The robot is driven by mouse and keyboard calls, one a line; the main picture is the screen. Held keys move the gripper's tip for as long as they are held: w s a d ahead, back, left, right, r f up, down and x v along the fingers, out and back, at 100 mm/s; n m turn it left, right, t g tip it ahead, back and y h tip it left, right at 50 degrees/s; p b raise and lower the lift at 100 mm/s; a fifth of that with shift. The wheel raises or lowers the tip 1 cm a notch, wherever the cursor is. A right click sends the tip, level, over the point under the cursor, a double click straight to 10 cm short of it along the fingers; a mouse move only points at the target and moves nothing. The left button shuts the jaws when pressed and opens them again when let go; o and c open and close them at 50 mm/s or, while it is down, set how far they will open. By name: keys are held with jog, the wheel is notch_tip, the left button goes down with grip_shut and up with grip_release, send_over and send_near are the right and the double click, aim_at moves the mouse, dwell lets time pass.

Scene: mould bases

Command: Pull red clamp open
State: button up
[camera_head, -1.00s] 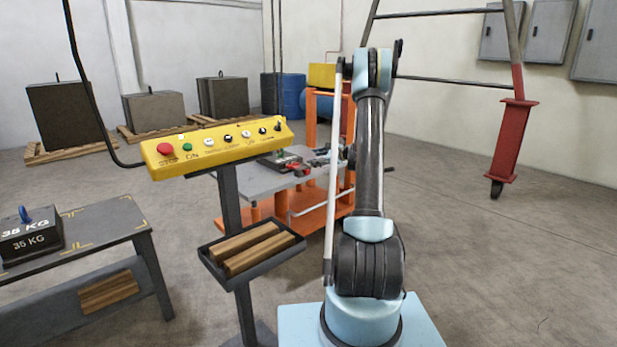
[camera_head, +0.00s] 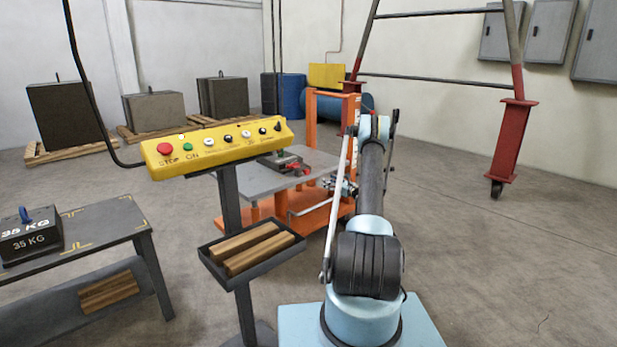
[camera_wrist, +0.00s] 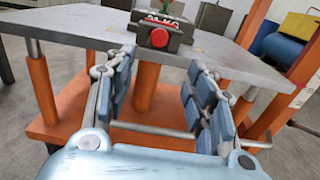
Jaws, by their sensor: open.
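The red clamp (camera_head: 293,169) is a small red part on a dark mould base (camera_head: 282,160), which lies on the grey table top of an orange lift stand. In the wrist view the red clamp (camera_wrist: 159,37) faces me at the front of the mould base (camera_wrist: 160,22), ahead of and above the space between my fingers. My gripper (camera_wrist: 160,68) is open and empty, its two blue-padded fingers spread apart. It does not touch the clamp. In the head view my gripper (camera_head: 343,185) is small and partly hidden by my arm, right of the table.
The orange lift stand (camera_head: 270,235) has a grey table top (camera_head: 255,180) and a bent handle bar in front. A yellow control panel (camera_head: 215,148) on a post stands left of my arm, with a tray of wood blocks (camera_head: 212,252) below.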

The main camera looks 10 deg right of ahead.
aim_at(308, 172)
jog(key=x, duration=1.7)
